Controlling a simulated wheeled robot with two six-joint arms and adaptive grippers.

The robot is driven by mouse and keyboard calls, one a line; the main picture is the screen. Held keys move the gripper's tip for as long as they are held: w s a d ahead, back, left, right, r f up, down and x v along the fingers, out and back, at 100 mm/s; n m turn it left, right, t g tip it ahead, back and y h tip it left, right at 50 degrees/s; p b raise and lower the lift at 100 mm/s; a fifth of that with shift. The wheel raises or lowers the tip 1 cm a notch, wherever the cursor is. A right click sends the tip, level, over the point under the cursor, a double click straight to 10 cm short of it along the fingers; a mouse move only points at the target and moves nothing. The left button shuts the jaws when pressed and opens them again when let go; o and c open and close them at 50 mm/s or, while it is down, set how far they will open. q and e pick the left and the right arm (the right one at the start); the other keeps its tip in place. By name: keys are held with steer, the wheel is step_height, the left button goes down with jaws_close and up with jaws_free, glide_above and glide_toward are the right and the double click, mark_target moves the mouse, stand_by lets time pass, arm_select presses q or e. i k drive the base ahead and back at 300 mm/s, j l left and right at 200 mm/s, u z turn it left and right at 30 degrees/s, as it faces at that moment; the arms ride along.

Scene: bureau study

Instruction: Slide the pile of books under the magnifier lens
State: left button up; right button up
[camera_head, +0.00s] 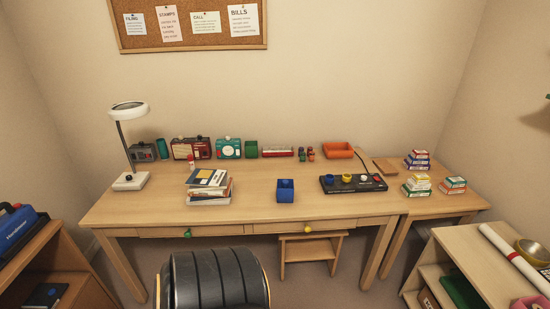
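A pile of several books (208,190) stands on the left part of the desk (250,216), slightly uneven, with a dark-blue and yellow cover on top. The magnifier lens (129,109) is a white round head on a dark arm. It rises from a white base (131,181) at the desk's left end. The pile is apart from the lamp, to the right of its base and not below the lens. Neither of my grippers shows in this view.
Radio-like boxes, a green cup and small bottles line the desk's back. A blue box (285,190) and a black panel with knobs (353,183) stand right of the books. A black chair (215,279) is in front. Bare desk lies between lamp base and books.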

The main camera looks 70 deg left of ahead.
mark_target(215, 187)
steer(key=u, duration=2.75)
steer(key=i+l+z, duration=0.1)
steer(key=i+l, duration=0.65)
steer(key=i, duration=0.25)
steer(key=i+l+z, duration=0.15)
steer(key=i+l, duration=0.25)
steer(key=i, duration=0.15)
